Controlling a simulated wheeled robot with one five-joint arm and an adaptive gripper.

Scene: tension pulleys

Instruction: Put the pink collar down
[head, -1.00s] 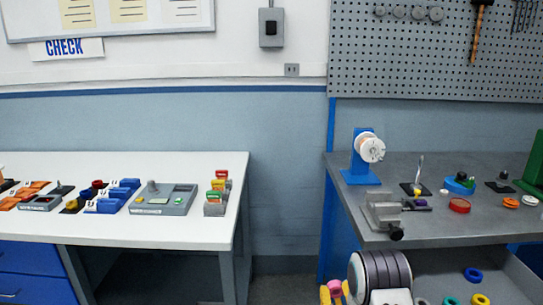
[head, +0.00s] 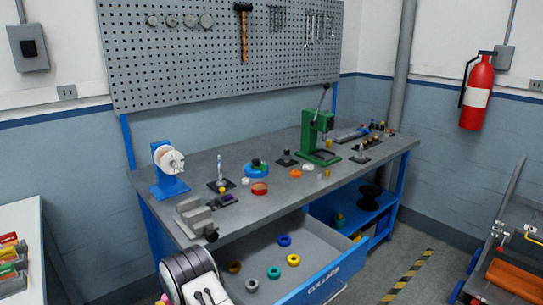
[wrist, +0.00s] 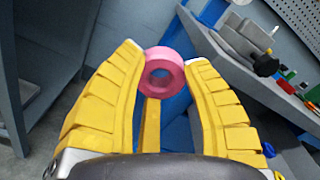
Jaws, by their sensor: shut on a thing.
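The pink collar (wrist: 168,58) is a thick ring with a round hole. In the wrist view it sits between the fingertips of my gripper (wrist: 164,63). The yellow fingers are shut on it from both sides and hold it in the air. In the head view only a small pink bit of the collar (head: 164,297) shows at the bottom edge, beside my arm. Most of the gripper is cut off or hidden there.
An open drawer (head: 318,283) marked COLLARS holds several coloured rings, with bare floor between them. A white table (head: 22,222) stands at left.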

